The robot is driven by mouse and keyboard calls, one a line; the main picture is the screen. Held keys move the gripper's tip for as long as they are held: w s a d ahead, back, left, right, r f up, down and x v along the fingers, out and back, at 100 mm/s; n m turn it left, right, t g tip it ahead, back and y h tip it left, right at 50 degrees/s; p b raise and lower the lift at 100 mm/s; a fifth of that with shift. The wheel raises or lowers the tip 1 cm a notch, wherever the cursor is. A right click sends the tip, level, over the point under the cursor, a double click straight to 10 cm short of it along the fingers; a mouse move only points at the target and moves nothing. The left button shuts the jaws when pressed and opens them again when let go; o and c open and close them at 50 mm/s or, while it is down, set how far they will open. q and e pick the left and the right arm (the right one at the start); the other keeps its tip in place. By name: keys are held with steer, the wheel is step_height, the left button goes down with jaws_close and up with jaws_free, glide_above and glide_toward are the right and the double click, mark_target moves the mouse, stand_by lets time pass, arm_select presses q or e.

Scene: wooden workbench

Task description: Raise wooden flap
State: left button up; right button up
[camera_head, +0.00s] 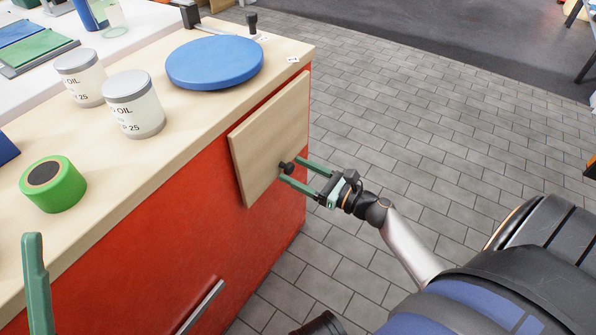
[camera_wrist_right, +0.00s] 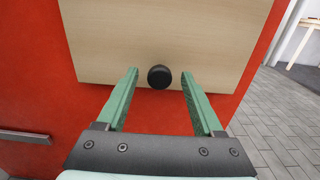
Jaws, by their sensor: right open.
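The wooden flap (camera_head: 272,137) is a pale board on the red side of the workbench, hanging down just below the worktop edge. A black round knob (camera_head: 287,167) sticks out near its lower edge. In the right wrist view the flap (camera_wrist_right: 165,38) fills the top, with its knob (camera_wrist_right: 159,77) at the lower middle. My right gripper (camera_head: 290,171) is open, its green fingers pointing at the flap. The knob lies between and slightly beyond the fingertips (camera_wrist_right: 159,80), not gripped. A green finger of my left gripper (camera_head: 36,285) shows at the lower left; its other finger is not visible.
On the worktop (camera_head: 215,108) stand a blue disc (camera_head: 215,62), two white oil tins (camera_head: 133,105) (camera_head: 80,78) and a green roll (camera_head: 53,184). A metal handle (camera_head: 203,305) sits low on the red front. Grey tiled floor (camera_head: 430,120) lies open on the right.

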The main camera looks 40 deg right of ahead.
jaws_close()
stand_by(0.4)
stand_by(0.9)
